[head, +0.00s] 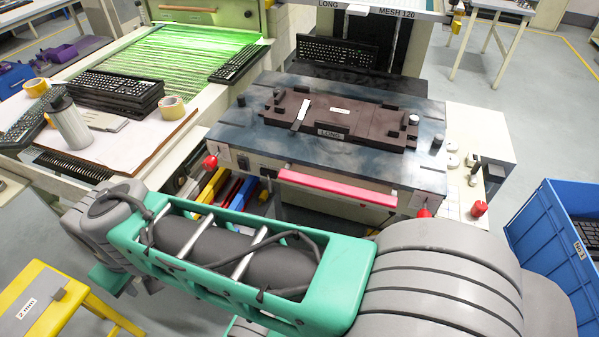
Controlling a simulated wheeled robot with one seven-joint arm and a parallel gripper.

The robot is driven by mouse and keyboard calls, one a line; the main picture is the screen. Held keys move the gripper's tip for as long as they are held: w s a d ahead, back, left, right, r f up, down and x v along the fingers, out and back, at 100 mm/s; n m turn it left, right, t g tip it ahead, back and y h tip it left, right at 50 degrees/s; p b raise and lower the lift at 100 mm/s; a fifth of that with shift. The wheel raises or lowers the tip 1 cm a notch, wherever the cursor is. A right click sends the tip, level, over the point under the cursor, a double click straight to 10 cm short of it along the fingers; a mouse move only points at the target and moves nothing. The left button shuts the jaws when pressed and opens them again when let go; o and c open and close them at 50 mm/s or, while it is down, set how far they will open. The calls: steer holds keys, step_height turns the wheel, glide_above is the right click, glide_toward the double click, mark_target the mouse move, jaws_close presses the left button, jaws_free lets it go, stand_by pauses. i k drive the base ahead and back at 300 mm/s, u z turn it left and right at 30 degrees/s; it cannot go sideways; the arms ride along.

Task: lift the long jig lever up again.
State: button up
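The long jig (372,128) is a dark brown plate with a "LONG" label on its front edge, lying on the blue-grey printer table in the middle of the head view. A short silver lever with a dark end (301,115) shows on its left part, slanting toward the front edge. I cannot tell for sure whether it lies flat or is tilted up. No keyboard shows on the jig. My green and grey arm crosses the foreground, in front of the table. My gripper is not in view.
A pink-red bar (337,187) runs along the table's front, with red knobs (210,161) near its corners. A conveyor (160,62) and a side table with keyboards (115,92), a bottle (69,123) and tape rolls are left. A blue bin (545,225) stands right, a yellow stool (45,300) front left.

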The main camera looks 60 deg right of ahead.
mark_target(295, 126)
steer(key=k, duration=0.3)
steer(key=z, duration=1)
steer(key=i, duration=0.4)
steer(key=z, duration=1.25)
steer(key=k, duration=0.5)
steer(key=z, duration=1)
steer(key=i, duration=1.1)
